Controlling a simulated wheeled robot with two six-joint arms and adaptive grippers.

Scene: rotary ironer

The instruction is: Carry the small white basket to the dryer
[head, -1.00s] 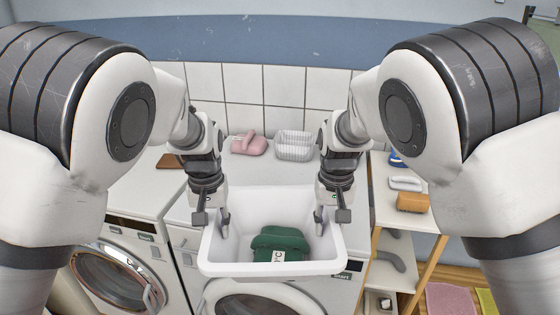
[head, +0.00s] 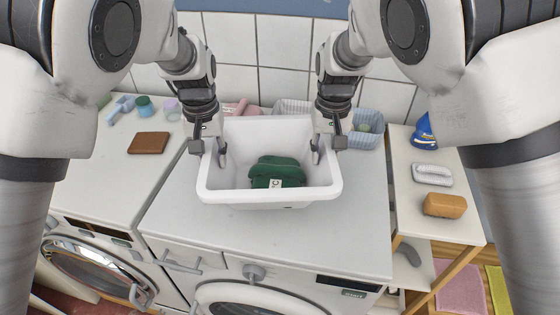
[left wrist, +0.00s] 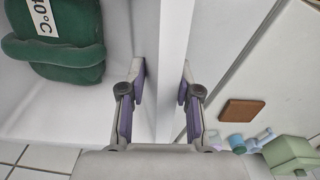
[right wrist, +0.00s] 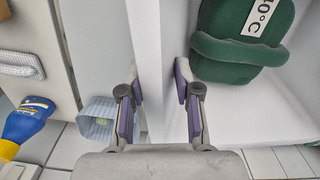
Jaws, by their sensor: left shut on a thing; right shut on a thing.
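The small white basket (head: 224,182) is held between my two grippers over the white machine top. My right gripper (head: 325,150) is shut on the right wall, which also shows in the right wrist view (right wrist: 156,88). The basket appears roughly level. Whether its base touches the top cannot be told.
The right-hand machine's top (head: 300,230) is clear in front of the basket. Behind it are a pink cloth (head: 240,108) and a blue-white basket (head: 368,128). A brown block (head: 149,143) lies on the left machine (head: 120,185). A side shelf (head: 420,225) holds a blue bottle (head: 424,130), brush and sponge.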

